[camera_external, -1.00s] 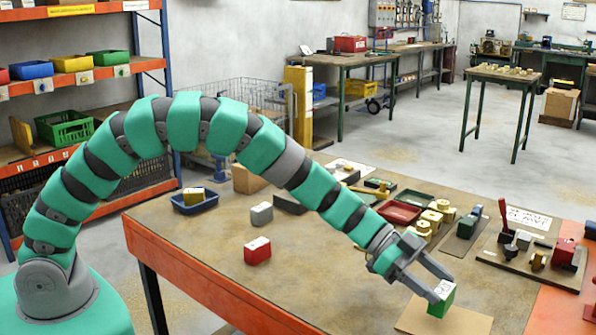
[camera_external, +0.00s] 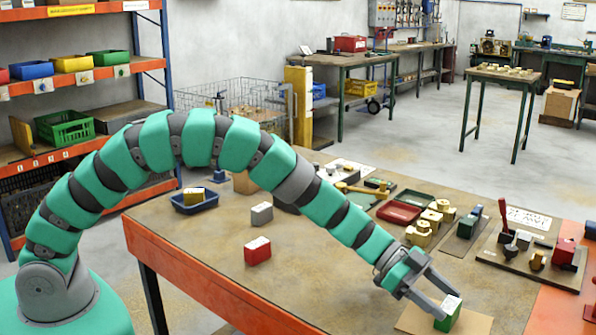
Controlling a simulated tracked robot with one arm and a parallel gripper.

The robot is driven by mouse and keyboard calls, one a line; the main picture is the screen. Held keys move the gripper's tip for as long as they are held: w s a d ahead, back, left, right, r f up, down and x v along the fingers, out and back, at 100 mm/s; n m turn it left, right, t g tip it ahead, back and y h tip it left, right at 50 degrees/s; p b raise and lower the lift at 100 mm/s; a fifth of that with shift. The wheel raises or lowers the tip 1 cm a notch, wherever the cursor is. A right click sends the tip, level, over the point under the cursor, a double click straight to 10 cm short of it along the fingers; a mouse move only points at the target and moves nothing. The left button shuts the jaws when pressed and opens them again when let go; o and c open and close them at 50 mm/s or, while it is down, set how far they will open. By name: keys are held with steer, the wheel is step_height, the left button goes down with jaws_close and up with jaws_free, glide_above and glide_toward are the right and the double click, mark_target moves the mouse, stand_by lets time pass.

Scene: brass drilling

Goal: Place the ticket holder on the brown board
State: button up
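The ticket holder appears to be the small green block (camera_external: 449,318) with a white ticket on its upper face. It is at the front right of the workbench. My gripper (camera_external: 452,305) reaches down from the upper left, with its two grey fingers on either side of the block and shut on it. The block is upright, over the brown board (camera_external: 480,323), a flat tan sheet at the bench's front edge. It looks to be at or very near the board's surface; I cannot tell whether it touches. Part of the board is hidden behind the block and fingers.
A red block (camera_external: 257,252), a grey block (camera_external: 262,214) and a blue tray (camera_external: 193,204) with a yellow block stand left on the bench. Brass parts (camera_external: 424,232) and a red tray (camera_external: 399,212) lie behind the gripper. A lever fixture (camera_external: 508,237) stands right.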

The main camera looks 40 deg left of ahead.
steer(key=o, duration=0.3)
steer(key=shift+r, duration=0.15)
steer(key=p+v, duration=0.1)
steer(key=v, duration=1.1)
steer(key=shift+a, duration=0.1)
